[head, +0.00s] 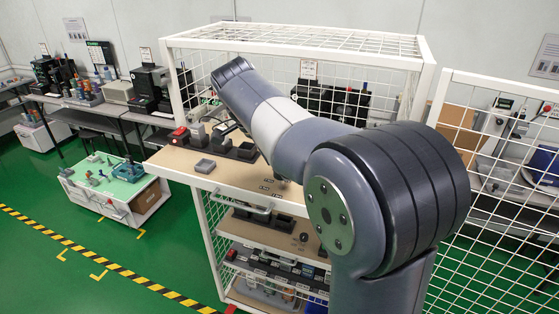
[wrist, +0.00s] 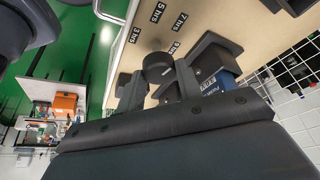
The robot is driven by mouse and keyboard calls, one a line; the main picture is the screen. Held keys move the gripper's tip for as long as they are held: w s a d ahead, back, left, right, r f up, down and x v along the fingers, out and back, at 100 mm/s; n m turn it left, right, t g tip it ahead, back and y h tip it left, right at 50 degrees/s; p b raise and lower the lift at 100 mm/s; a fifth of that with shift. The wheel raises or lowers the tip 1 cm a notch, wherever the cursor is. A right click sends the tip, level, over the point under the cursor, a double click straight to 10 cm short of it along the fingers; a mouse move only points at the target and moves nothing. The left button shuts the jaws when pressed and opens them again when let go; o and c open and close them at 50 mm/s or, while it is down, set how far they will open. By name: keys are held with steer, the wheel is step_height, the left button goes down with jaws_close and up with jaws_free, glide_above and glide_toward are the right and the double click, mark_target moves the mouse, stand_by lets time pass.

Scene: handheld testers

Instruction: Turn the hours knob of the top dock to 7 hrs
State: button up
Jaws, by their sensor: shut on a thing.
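The hours knob (wrist: 157,61) is a dark round knob on the tan face of the top dock (wrist: 214,22) in the wrist view. Printed labels run around it: 3 hrs, 5 hrs, 7 hrs (wrist: 180,22) and 9 hrs. The knob's pointer cannot be made out, so its setting is unclear. My gripper (wrist: 160,73) has its dark fingers on either side of the knob and is shut on it. In the head view my arm covers the gripper and the knob; the dock's tan top (head: 184,168) shows to the left.
A dark holder with a blue box (wrist: 216,82) stands close right of my fingers. In the head view, dark cradles and a red-topped item (head: 179,135) line the dock's back. White mesh (head: 300,38) encloses it. Green floor is free at the front left.

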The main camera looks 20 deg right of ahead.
steer(key=shift+w+m+g, duration=0.1)
steer(key=shift+m+g, duration=0.4)
steer(key=shift+m, duration=0.9)
steer(key=o, duration=1)
